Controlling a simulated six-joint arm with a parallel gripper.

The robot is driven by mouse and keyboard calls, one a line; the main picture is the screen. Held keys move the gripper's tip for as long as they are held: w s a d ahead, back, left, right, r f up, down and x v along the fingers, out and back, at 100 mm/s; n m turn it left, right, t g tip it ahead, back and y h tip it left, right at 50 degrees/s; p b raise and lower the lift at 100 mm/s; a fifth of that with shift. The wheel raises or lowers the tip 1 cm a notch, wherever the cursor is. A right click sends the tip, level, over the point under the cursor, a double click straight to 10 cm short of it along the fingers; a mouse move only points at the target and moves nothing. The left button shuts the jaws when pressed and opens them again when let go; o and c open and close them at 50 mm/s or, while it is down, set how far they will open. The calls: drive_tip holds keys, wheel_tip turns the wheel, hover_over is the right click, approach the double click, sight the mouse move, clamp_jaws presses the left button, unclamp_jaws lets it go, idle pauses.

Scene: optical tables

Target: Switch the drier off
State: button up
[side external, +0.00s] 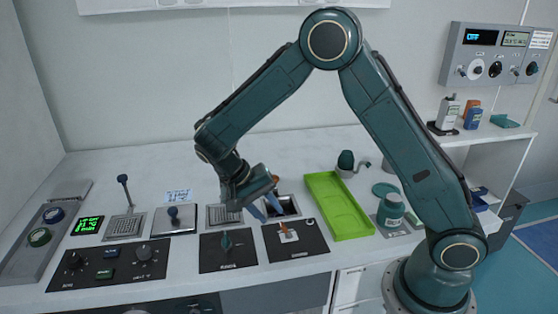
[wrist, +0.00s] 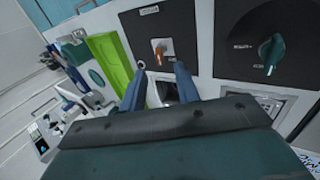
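My gripper (side external: 265,208) is above the bench, fingers pointing down, behind a black panel (side external: 310,238) with a small orange-tipped switch (side external: 288,235). In the wrist view my gripper (wrist: 160,88) is open, its two blue fingers apart with nothing between them. The orange switch (wrist: 158,51) shows just beyond the fingertips, apart from them, on a light plate. A second black panel (side external: 216,256) beside it carries a dark green knob (side external: 226,241), also in the wrist view (wrist: 271,54). The labels are too small to read, so I cannot tell which control is the drier's.
A green tray (side external: 336,205) lies right of the panels, with a jar (side external: 390,210) beyond it. Left are a lever (side external: 125,191), a joystick (side external: 174,217) and a black knob panel (side external: 108,261). A wall unit (side external: 497,55) with displays hangs at back right.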

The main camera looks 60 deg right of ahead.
drive_tip(key=v, duration=0.8)
drive_tip(key=shift+r, duration=0.35)
drive_tip(key=shift+w+a, duration=0.15)
drive_tip(key=shift+r, duration=0.15)
drive_tip(key=s+d+r+n+t+y, duration=0.2)
drive_tip(key=s+d+r+n+t, duration=0.25)
drive_tip(key=s+d+r, duration=0.4)
drive_tip(key=s+a+r+n+t+y, duration=0.1)
drive_tip(key=s+a+n+t, duration=0.1)
drive_tip(key=s, duration=0.5)
drive_tip(key=s+a+n+t+y, duration=0.1)
drive_tip(key=s+a+n+t, duration=0.1)
drive_tip(key=s, duration=0.4)
drive_tip(key=shift+s+r+t, duration=0.35)
drive_tip(key=shift+r+t, duration=0.05)
drive_tip(key=shift+t, duration=0.35)
